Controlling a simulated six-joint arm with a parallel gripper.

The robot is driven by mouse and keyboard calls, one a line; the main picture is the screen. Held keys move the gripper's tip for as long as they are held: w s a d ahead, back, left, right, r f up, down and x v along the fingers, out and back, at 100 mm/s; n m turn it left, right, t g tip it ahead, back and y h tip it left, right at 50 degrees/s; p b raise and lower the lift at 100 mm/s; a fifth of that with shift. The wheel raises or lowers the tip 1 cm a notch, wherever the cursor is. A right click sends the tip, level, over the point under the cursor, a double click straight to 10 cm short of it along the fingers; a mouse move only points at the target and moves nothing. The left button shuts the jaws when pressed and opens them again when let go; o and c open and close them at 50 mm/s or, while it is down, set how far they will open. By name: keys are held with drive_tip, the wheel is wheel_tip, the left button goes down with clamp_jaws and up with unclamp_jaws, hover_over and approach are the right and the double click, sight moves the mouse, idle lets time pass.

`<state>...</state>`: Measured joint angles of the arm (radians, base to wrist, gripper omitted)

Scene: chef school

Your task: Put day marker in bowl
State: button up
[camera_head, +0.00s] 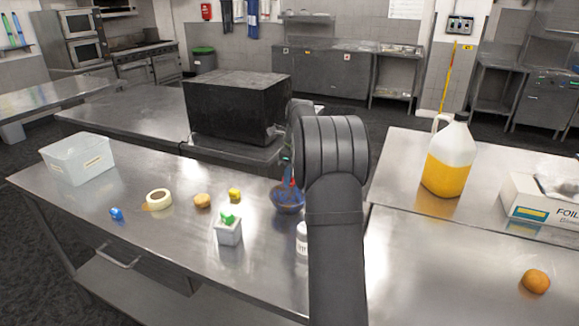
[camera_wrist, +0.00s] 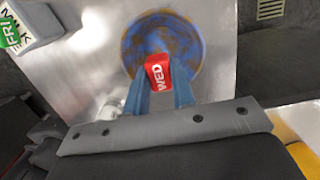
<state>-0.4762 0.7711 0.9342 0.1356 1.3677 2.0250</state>
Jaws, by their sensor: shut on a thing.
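My gripper (camera_wrist: 163,92) is shut on a red day marker (camera_wrist: 157,71), a small block lettered "WED". It holds the marker over a round blue-and-brown bowl (camera_wrist: 188,38) in the wrist view. The marker overlaps the bowl's lower part there; its exact height above the bowl is hard to tell. In the head view the blue bowl (camera_head: 287,201) stands on the steel table just left of my arm. The red marker shows only as a small patch just above it there, and my arm partly hides the gripper.
A white box (camera_head: 229,236) with a green "FRI" piece (camera_wrist: 9,33) stands near the bowl. A white bottle (camera_head: 302,240) is close to my arm. A tape roll (camera_head: 159,199), blue item (camera_head: 117,214) and clear bin (camera_head: 78,160) are farther left. A juice jug (camera_head: 447,160) stands right.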

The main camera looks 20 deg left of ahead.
sight(290, 189)
drive_tip(key=shift+f, duration=2.9)
drive_tip(key=o, duration=1)
drive_tip(key=shift+o, duration=0.2)
drive_tip(key=shift+r, duration=3.55)
drive_tip(key=shift+o, duration=0.4)
